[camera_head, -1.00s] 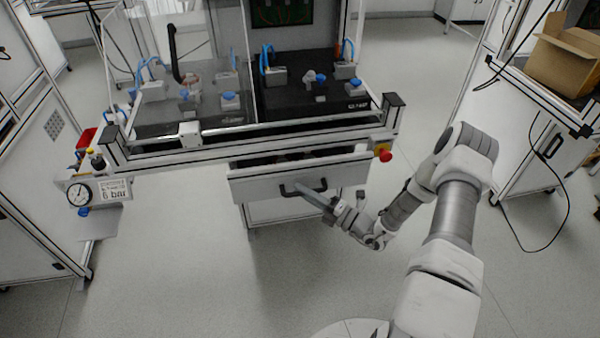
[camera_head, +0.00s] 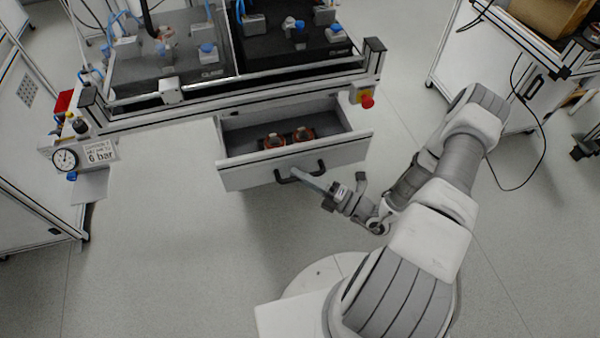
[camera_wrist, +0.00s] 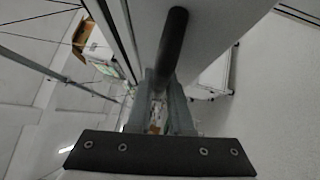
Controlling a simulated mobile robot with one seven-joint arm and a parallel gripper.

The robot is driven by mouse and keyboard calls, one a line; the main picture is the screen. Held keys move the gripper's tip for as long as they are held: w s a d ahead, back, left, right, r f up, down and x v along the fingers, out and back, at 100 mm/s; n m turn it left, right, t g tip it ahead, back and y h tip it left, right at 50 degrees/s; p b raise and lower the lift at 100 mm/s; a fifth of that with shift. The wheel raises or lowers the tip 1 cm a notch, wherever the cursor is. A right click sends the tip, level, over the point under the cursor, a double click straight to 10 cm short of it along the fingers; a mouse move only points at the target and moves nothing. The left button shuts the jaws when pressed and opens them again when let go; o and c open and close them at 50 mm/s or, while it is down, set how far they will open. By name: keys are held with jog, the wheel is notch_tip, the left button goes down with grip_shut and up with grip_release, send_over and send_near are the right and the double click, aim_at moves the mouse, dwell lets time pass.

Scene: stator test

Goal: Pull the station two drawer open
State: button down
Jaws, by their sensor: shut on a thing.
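The station drawer (camera_head: 292,164) is pulled partly out from under the workbench, and its inside shows. Two orange-brown ring-shaped parts (camera_head: 274,141) lie inside it. The drawer has a black bar handle (camera_head: 284,180) on its pale front. My gripper (camera_head: 304,177) is shut on this handle, with my arm reaching in from the right. In the wrist view the dark handle bar (camera_wrist: 172,45) runs between the fingers of my gripper (camera_wrist: 166,78). The fingers hide part of the handle.
The workbench (camera_head: 230,112) above the drawer carries several fixtures with blue parts. A red button (camera_head: 367,101) sits at its right corner. A pressure gauge (camera_head: 65,160) hangs at the left. Another cabinet (camera_head: 480,75) stands at right.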

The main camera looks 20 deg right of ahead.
jog(key=c, duration=0.8)
grip_release()
jog(key=shift+c, duration=0.2)
jog(key=shift+d, duration=0.1)
jog(key=v, duration=1.7)
jog(key=shift+s, duration=0.2)
